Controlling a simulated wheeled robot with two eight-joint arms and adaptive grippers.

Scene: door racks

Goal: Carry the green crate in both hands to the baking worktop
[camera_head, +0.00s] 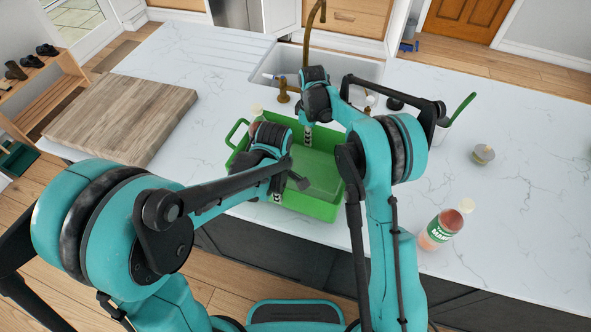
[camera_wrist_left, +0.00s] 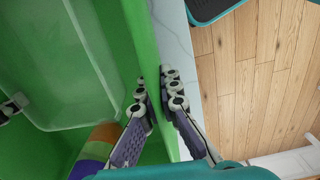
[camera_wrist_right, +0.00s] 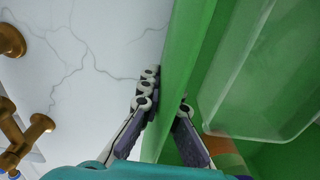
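The green crate (camera_head: 318,208) sits on the white marble worktop (camera_head: 215,100) in front of the sink. My left gripper (camera_head: 276,196) is at its near wall. In the left wrist view its fingers (camera_wrist_left: 158,100) close on the green wall, one inside and one outside. My right gripper (camera_head: 308,136) is at the far wall. In the right wrist view its fingers (camera_wrist_right: 165,103) pinch that wall from both sides. A clear tub (camera_wrist_right: 262,75) and a striped round item (camera_wrist_left: 95,150) are inside the crate. My arms hide part of it.
A wooden board (camera_head: 125,115) lies to the left. The sink (camera_head: 345,66) with a brass tap (camera_head: 310,35) is behind the crate. The right part of the worktop is mostly clear.

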